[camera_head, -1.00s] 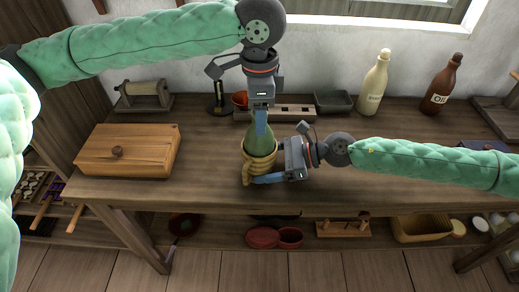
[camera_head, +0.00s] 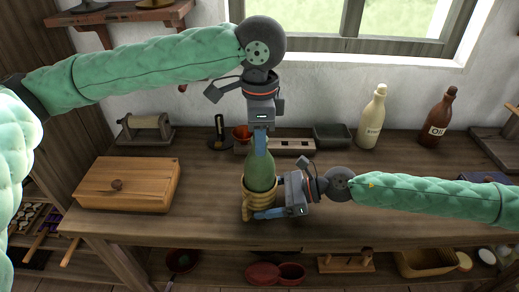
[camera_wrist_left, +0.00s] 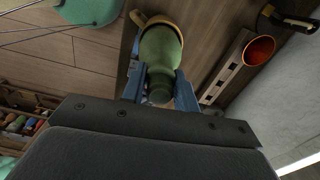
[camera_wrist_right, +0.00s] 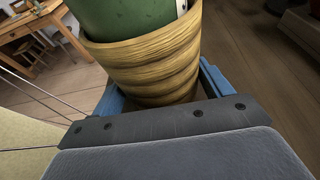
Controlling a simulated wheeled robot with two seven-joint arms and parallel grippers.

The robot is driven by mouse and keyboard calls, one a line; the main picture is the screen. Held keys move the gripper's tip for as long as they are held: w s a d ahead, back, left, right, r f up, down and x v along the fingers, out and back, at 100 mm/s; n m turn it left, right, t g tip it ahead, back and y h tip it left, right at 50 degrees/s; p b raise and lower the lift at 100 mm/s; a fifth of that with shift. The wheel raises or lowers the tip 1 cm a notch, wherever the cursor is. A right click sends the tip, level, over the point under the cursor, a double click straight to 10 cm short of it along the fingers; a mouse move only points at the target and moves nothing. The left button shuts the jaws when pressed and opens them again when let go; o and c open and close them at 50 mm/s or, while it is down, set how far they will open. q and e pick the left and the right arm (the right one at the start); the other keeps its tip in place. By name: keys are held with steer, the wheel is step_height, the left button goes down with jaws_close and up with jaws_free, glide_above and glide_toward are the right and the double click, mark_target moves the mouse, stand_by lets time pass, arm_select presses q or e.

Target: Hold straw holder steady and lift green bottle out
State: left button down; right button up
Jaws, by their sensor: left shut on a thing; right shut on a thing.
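The green bottle (camera_head: 262,172) stands upright with its lower part inside the straw holder (camera_head: 258,203), a coiled yellow-brown sleeve on the table. My left gripper (camera_head: 262,143) comes from above and is shut on the bottle's neck. The bottle (camera_wrist_left: 160,50) also shows between the fingers in the left wrist view, with the holder's rim (camera_wrist_left: 150,19) beyond it. My right gripper (camera_head: 266,202) is shut around the holder from the right, low down. In the right wrist view the holder (camera_wrist_right: 150,65) fills the jaws, and the green bottle (camera_wrist_right: 125,15) rises from it. The bottle's base is hidden.
A wooden box (camera_head: 130,184) lies on the table at left. Behind are a roller stand (camera_head: 146,128), a red cup (camera_head: 241,133), a slotted block (camera_head: 291,146) and a dark tray (camera_head: 332,134). A cream bottle (camera_head: 372,118) and brown oil bottle (camera_head: 438,118) stand at right.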

arm_select(q)
step_height(320, 180, up, 7)
stand_by(0.3)
arm_select(e)
steer(key=o, duration=0.8)
steer(key=shift+o, duration=0.2)
steer(key=v, duration=0.9)
steer(key=shift+d+r, duration=0.1)
steer(key=shift+d, duration=0.25)
steer(key=shift+s+d, duration=0.1)
steer(key=shift+d, duration=0.05)
